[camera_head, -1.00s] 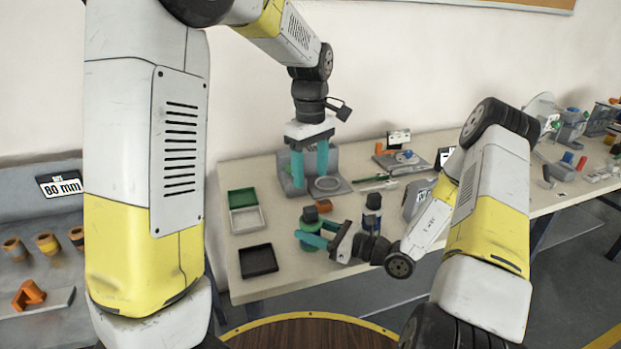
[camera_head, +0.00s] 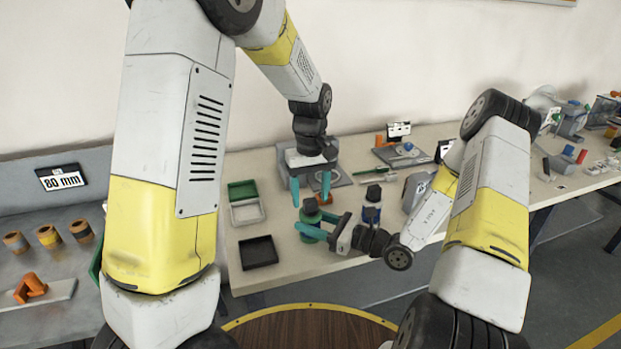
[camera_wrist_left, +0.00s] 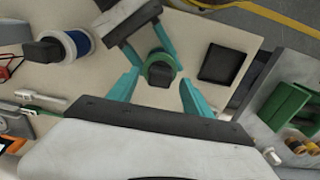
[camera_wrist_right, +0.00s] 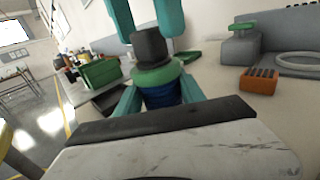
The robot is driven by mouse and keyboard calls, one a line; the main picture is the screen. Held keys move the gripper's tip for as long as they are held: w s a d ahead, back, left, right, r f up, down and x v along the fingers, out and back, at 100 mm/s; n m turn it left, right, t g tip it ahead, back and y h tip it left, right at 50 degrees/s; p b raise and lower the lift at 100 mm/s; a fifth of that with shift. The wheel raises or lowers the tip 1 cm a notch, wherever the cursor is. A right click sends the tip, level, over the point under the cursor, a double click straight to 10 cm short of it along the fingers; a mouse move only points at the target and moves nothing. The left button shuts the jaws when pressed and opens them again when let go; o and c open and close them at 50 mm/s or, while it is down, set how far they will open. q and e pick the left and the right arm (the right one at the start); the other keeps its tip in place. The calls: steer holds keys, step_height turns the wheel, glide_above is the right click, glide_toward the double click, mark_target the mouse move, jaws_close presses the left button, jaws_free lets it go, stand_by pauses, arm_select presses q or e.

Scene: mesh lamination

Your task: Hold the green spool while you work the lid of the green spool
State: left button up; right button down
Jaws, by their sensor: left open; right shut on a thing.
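The green spool (camera_head: 309,216) stands upright on the table with its dark lid (camera_head: 310,205) on top. In the right wrist view the spool (camera_wrist_right: 160,77) shows a green rim over a blue body, with the dark lid (camera_wrist_right: 152,46) above. My right gripper (camera_head: 306,232) is shut on the spool from the right side. My left gripper (camera_head: 310,190) is open, pointing down above the spool. In the left wrist view its fingers (camera_wrist_left: 158,88) stand apart on both sides of the lid (camera_wrist_left: 161,75), not touching it.
A blue spool (camera_head: 371,214) with a dark lid stands just right of the green one, near my right wrist. A black tray (camera_head: 259,252) and a green and white box (camera_head: 245,200) lie to the left.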

mark_target(310, 200)
arm_select(q)
steer(key=shift+f, duration=1.1)
jaws_close()
steer(key=c, duration=0.7)
jaws_free()
jaws_close()
steer(key=shift+r, duration=0.3)
steer(key=shift+r, duration=3.55)
